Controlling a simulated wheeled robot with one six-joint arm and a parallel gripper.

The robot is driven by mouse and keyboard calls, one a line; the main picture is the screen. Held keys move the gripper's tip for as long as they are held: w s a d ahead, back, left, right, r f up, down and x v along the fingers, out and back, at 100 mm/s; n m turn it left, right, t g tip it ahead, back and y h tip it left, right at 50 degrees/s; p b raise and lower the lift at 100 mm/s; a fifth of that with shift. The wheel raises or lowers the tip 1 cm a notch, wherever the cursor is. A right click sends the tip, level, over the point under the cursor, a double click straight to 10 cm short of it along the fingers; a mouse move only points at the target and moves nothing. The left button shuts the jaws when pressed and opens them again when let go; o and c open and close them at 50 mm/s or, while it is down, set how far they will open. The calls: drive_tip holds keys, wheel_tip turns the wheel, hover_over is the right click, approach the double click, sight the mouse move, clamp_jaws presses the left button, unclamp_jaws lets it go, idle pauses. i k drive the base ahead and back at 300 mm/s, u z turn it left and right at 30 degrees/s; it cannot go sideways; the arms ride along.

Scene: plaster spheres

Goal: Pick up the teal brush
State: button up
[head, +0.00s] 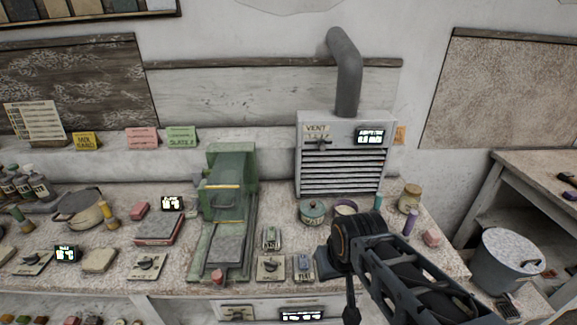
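A small upright teal cylinder (377,201) stands at the right of the worktop, in front of the vent box. It may be the teal brush's handle; no bristles can be made out. My arm (405,275) reaches in from the lower right, its dark joint in front of and below the teal cylinder, apart from it in the picture. My gripper (351,302) seems to be the dark part hanging below that joint near the bottom edge. Its fingers cannot be made out, and nothing is seen held.
The vent box (341,180) stands behind. A green machine (229,185) fills the middle. A grey bin (505,262) stands at right.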

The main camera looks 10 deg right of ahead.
sight(379, 197)
drive_tip(key=u, duration=0.05)
drive_tip(key=k, duration=0.25)
drive_tip(key=z, duration=0.35)
drive_tip(key=i, duration=0.6)
drive_tip(key=z, duration=0.2)
